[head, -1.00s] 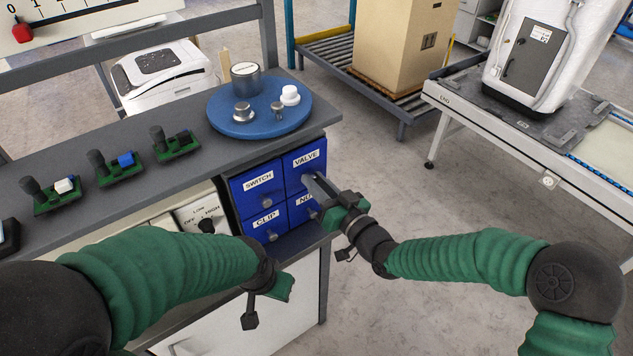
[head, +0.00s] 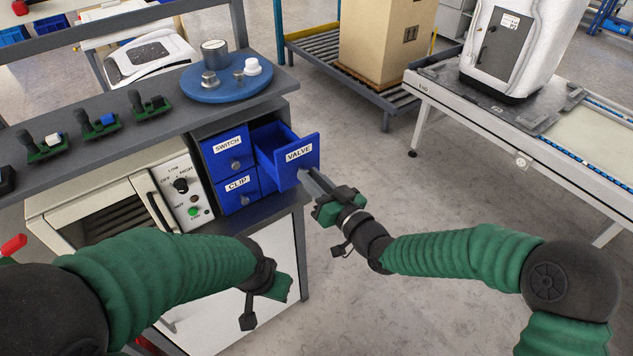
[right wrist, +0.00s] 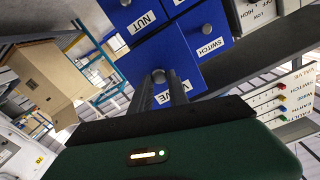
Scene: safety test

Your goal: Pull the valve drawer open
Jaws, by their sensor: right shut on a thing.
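The blue valve drawer (head: 288,160) stands pulled out of the cabinet's upper right slot, its inside showing from above. Its front carries a VALVE label and also shows in the right wrist view (right wrist: 182,55). My right gripper (head: 309,178) is at the lower part of that front, shut on the drawer's round grey knob (right wrist: 158,76). In the head view the fingers mostly hide the knob. My left gripper (head: 277,287) hangs low in front of the bench, away from the drawers; its fingers do not show clearly.
Closed SWITCH (head: 227,152) and CLIP (head: 238,193) drawers sit left of the valve drawer. A blue round tray (head: 227,92) with several metal and white parts stands on the bench top. The floor (head: 370,150) right of the drawers is clear.

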